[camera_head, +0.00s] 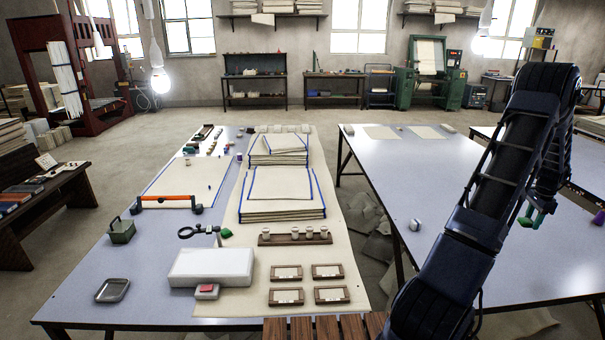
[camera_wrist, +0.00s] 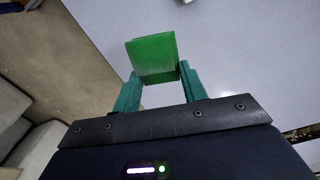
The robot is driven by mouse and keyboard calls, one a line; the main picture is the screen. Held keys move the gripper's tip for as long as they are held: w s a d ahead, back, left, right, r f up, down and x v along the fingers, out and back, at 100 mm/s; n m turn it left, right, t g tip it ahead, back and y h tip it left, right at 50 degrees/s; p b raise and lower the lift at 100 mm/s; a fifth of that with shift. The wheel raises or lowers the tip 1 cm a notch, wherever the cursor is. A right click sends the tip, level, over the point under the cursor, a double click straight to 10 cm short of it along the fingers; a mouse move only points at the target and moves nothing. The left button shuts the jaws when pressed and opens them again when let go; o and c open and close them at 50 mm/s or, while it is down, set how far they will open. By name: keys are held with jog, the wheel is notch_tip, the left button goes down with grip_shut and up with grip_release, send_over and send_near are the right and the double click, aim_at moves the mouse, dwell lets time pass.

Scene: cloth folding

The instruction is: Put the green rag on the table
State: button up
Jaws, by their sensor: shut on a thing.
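The green rag (camera_wrist: 152,58) is a small folded bright-green piece, held between my gripper's teal fingers in the wrist view. My gripper (camera_wrist: 160,82) is shut on it. In the head view my gripper (camera_head: 535,216) is at the right, hanging in front of the right table's (camera_head: 470,200) grey top, partly hidden behind my arm. In the wrist view a pale grey tabletop (camera_wrist: 245,60) lies beyond the rag, with brown floor to the left. I cannot tell how high the rag is above the table.
The right table holds a small white object (camera_head: 415,225) and flat cream sheets (camera_head: 382,132) at its far end. A purple item (camera_head: 599,217) shows at the right edge. The left table (camera_head: 75,290) is crowded with cloth stacks (camera_head: 283,208), frames and tools. The right table's middle is mostly clear.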

jog(key=w+a+n, duration=0.5)
jog(key=w+a, duration=2.1)
jog(key=w, duration=0.4)
jog(key=w+a+n, duration=0.2)
jog(key=w+a, duration=0.3)
jog(key=a, duration=0.9)
jog(key=w+a+n, duration=0.2)
jog(key=w+a, duration=0.3)
jog(key=a, duration=0.8)
jog(key=w+a+n, duration=0.2)
jog(key=w+a, duration=0.3)
jog(key=a, duration=0.9)
jog(key=s+a+n, duration=0.2)
jog(key=a, duration=2)
jog(key=n, duration=0.7)
send_over(166, 265)
notch_tip(166, 265, down, 20)
jog(key=shift+s+d+r, duration=0.1)
